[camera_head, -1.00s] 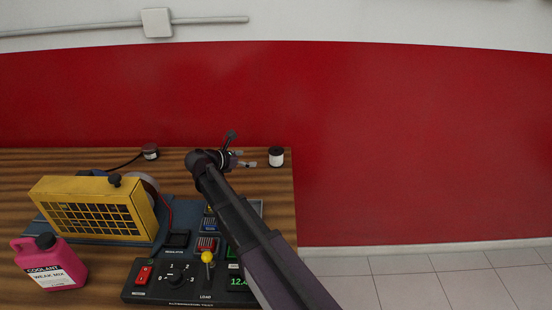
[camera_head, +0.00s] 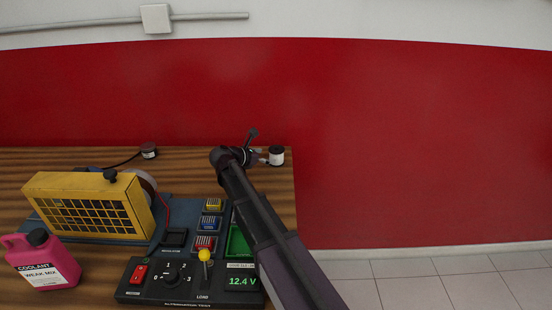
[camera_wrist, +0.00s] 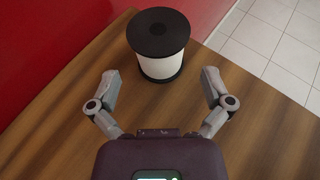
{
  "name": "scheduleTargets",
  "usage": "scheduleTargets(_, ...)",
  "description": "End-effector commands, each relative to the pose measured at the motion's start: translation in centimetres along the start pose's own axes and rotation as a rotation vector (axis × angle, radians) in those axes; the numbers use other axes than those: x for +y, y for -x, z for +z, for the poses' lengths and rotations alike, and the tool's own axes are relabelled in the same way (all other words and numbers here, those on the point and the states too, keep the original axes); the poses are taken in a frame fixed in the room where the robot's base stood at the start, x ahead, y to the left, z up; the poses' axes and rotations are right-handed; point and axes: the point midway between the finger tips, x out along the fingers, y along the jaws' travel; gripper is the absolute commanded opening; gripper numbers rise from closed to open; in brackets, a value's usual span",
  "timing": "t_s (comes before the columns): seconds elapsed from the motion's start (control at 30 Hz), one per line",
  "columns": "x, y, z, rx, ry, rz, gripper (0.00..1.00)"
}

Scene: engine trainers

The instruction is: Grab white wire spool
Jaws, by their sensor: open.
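The white wire spool (camera_head: 277,158) has black end flanges and stands upright near the back right corner of the wooden bench. In the wrist view the spool (camera_wrist: 160,68) is straight ahead, centred between and just beyond the fingertips. My gripper (camera_wrist: 158,82) is open and empty, with one finger on each side. In the head view my gripper (camera_head: 262,156) is at the spool's left side, partly hidden by my own arm.
The wooden bench (camera_head: 90,162) ends just right of the spool, with tiled floor beyond. A red wall (camera_head: 400,140) stands behind. A yellow-housed trainer (camera_head: 90,205), a pink coolant jug (camera_head: 45,262) and a control panel (camera_head: 190,290) occupy the front left.

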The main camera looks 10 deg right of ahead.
Motion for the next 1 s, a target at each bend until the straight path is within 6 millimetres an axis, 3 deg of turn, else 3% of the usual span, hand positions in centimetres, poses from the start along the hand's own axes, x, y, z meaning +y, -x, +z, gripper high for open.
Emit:
scheduleTargets(0.33,0.0,-0.4,-0.1,0.000,0.000,-0.001,1.00)
scheduleTargets(0.73,0.1,-4.6,-0.4,0.000,0.000,-0.003,1.00)
scheduleTargets(1.0,0.1,-5.3,-0.2,0.000,0.000,-0.001,1.00)
